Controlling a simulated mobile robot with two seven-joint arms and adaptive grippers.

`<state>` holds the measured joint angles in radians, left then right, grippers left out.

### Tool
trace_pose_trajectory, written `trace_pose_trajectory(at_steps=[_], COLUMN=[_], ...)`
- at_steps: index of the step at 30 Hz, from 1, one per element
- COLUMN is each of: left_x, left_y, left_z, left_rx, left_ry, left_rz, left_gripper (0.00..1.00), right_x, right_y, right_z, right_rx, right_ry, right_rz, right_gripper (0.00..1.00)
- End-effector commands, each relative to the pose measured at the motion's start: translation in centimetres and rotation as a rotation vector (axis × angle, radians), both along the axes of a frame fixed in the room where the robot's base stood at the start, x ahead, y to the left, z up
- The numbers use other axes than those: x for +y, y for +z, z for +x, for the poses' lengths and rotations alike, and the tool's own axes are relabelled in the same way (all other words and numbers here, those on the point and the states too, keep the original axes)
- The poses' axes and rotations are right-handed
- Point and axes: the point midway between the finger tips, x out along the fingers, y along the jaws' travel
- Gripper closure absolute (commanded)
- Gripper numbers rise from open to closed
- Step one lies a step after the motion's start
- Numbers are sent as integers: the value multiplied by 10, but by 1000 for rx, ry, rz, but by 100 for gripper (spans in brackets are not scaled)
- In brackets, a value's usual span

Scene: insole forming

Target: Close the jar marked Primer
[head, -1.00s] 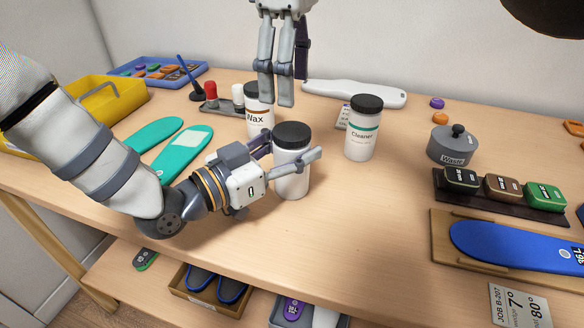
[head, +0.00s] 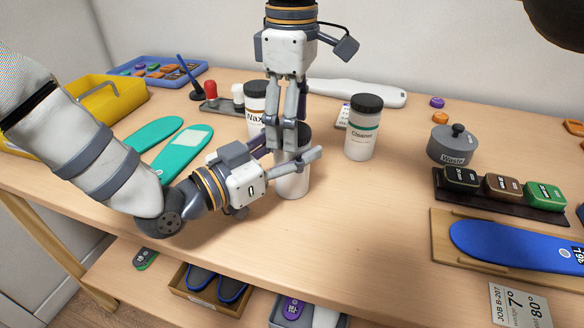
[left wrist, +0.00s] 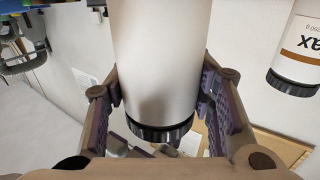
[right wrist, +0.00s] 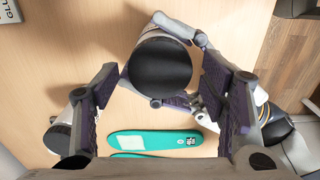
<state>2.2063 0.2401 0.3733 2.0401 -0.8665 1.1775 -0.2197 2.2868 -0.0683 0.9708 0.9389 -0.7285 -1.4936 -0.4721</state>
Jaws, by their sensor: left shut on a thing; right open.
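A white jar (head: 293,185) with a black lid stands upright near the table's front, and its label does not show. My left gripper (head: 290,160) is shut around its body from the side. In the left wrist view the jar (left wrist: 160,60) sits between the finger pads, with the ribbed black lid (left wrist: 160,134) on its end. My right gripper (head: 287,148) points straight down over the jar, open. In the right wrist view the round lid top (right wrist: 160,65) shows between and beyond its spread fingers. I cannot tell how tight the lid is.
The Wax jar (head: 255,120) stands close behind left, and the Cleaner jar (head: 361,140) to the right. Teal insoles (head: 180,150) lie left, under my left arm's reach. A grey Waste pot (head: 453,147) stands further right. The table between Cleaner and the front edge is clear.

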Motion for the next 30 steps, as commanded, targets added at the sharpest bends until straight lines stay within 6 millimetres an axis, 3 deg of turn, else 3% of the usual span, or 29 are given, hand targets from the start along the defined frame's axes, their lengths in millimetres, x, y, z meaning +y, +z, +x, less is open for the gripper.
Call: trace_pose_trajectory(at_steps=[8,9,15,24,25,27,30], left_x=[0,0,0,0,0,0,0], left_y=[1,1,1,1,1,1,1], left_z=[0,0,0,0,0,0,0], left_rx=[-2,-2,-2,-2,-2,-2,-2], left_ry=[0,0,0,0,0,0,0], left_rz=[-1,-1,-1,-1,-1,-1,-1], left_gripper=[100,100,100,100,100,100,100], right_x=[0,0,0,0,0,0,0], right_y=[-2,-2,-2,-2,-2,-2,-2], right_z=[0,0,0,0,0,0,0], right_rx=[-1,-1,-1,0,0,0,0], right_ry=[-1,-1,0,-12,-12,-12,-12], right_rz=[0,0,0,-1,-1,-1,0], right_gripper=[34,36,82,85,47,31,28])
